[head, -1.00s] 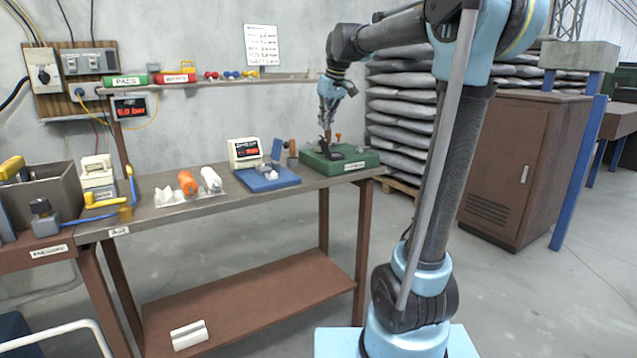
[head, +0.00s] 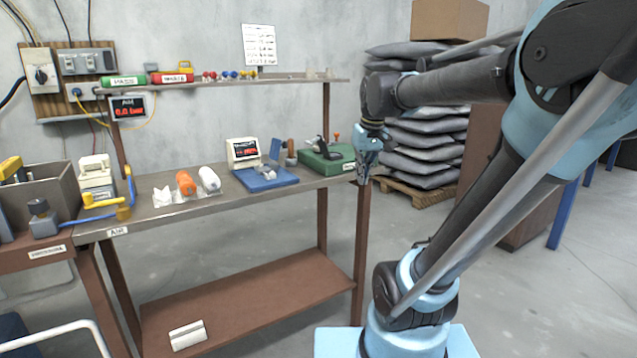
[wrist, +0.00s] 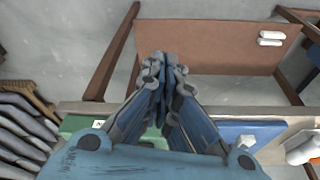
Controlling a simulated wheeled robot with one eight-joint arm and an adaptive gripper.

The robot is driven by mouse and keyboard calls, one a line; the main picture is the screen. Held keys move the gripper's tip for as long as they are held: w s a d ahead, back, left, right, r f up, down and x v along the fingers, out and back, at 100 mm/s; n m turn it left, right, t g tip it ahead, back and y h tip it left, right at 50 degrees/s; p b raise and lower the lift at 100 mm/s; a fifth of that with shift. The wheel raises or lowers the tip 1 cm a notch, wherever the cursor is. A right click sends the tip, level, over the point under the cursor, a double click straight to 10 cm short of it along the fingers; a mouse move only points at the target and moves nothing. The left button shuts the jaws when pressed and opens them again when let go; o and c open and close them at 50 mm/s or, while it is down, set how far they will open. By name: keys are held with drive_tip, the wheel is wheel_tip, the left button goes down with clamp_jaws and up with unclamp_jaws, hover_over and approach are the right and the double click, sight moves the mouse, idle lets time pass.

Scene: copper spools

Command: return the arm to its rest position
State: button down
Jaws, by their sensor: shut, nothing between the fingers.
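My gripper (head: 364,174) hangs pointing down at the right end of the workbench (head: 232,187) in the head view. In the wrist view its fingers (wrist: 162,95) are together with nothing between them.
A blue tray (head: 266,181) and a digital display box (head: 243,151) stand left of the green box. Grey sacks (head: 425,160) are stacked on a pallet behind my arm, with a cardboard box (head: 449,19) on top. Open floor lies right of the bench.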

drive_tip(key=s+d+f+m+h, duration=0.1)
drive_tip(key=s+d+f+m, duration=0.2)
drive_tip(key=s+f, duration=1.4)
drive_tip(key=d+f, duration=0.1)
drive_tip(key=d, duration=0.2)
drive_tip(key=shift+d+f+g, duration=0.15)
drive_tip(key=shift+f+g, duration=0.15)
drive_tip(key=shift+w+f, duration=0.2)
drive_tip(key=shift+w, duration=0.2)
